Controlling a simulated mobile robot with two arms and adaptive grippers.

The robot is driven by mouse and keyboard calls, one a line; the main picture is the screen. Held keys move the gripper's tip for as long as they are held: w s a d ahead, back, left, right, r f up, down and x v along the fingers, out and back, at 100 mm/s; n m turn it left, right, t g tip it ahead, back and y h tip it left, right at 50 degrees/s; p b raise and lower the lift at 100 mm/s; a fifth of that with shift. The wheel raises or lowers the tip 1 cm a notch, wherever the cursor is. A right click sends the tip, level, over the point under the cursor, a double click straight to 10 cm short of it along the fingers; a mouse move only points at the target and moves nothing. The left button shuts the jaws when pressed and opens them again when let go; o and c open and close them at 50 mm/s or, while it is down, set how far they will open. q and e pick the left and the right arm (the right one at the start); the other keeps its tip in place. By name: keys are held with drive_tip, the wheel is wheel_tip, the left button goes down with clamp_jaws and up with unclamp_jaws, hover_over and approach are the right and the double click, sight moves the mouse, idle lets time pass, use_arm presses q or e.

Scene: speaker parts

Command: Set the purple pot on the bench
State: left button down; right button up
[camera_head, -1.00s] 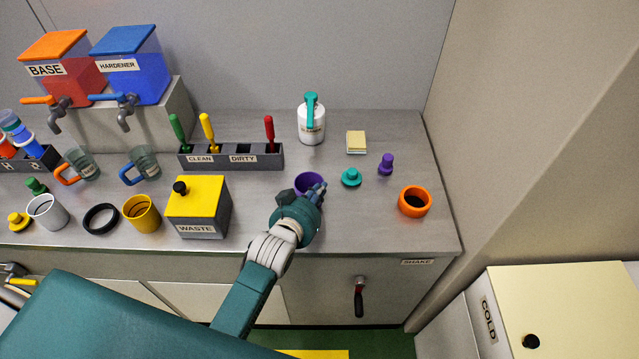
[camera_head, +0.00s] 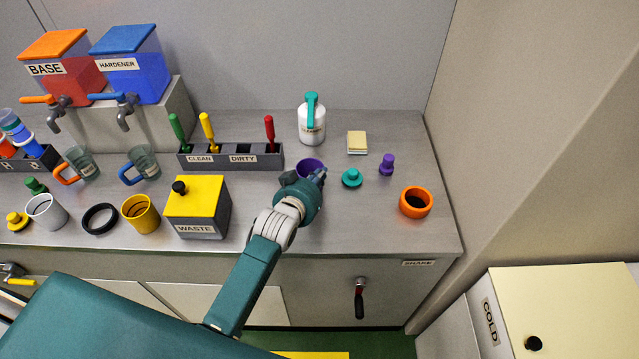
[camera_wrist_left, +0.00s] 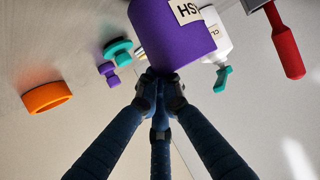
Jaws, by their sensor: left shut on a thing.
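The purple pot (camera_head: 309,166) is at the middle of the bench (camera_head: 372,232) in the head view, partly hidden behind my left gripper. My left gripper (camera_head: 319,178) is shut on the pot's near side. I cannot tell whether the pot's bottom touches the bench. My right gripper is not in view.
A teal stopper (camera_head: 351,178), a purple stopper (camera_head: 387,165) and an orange ring-shaped pot (camera_head: 415,202) stand to the right. The WASTE box (camera_head: 197,207) is left; the tool rack (camera_head: 230,157) and white bottle (camera_head: 311,127) are behind. The bench front right is clear.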

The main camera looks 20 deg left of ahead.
sight(321, 165)
use_arm(q)
drive_tip(key=shift+w+a+f+b, duration=0.15)
drive_tip(key=shift+w+a+b, duration=0.05)
drive_tip(key=shift+w, duration=0.4)
drive_tip(key=shift+w+a+f+b, duration=0.1)
drive_tip(key=shift+w+a+b, duration=0.05)
drive_tip(key=shift+w, duration=0.45)
drive_tip(key=shift+w+a, duration=0.2)
drive_tip(key=shift+w, duration=0.5)
drive_tip(key=shift+w+a+b, duration=0.2)
drive_tip(key=shift+w+b, duration=0.15)
drive_tip(key=shift+w, duration=0.35)
drive_tip(key=shift+w+a+b, duration=0.2)
drive_tip(key=shift+w+b, duration=0.2)
drive_tip(key=shift+w, duration=0.25)
drive_tip(key=shift+w+a+b, duration=0.2)
drive_tip(key=shift+w+b, duration=0.15)
drive_tip(key=shift+w, duration=0.35)
drive_tip(key=shift+w+a, duration=0.15)
drive_tip(key=shift+w, duration=0.35)
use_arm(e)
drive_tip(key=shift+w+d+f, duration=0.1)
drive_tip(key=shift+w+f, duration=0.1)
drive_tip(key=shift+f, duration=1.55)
use_arm(q)
drive_tip(key=shift+s, duration=0.1)
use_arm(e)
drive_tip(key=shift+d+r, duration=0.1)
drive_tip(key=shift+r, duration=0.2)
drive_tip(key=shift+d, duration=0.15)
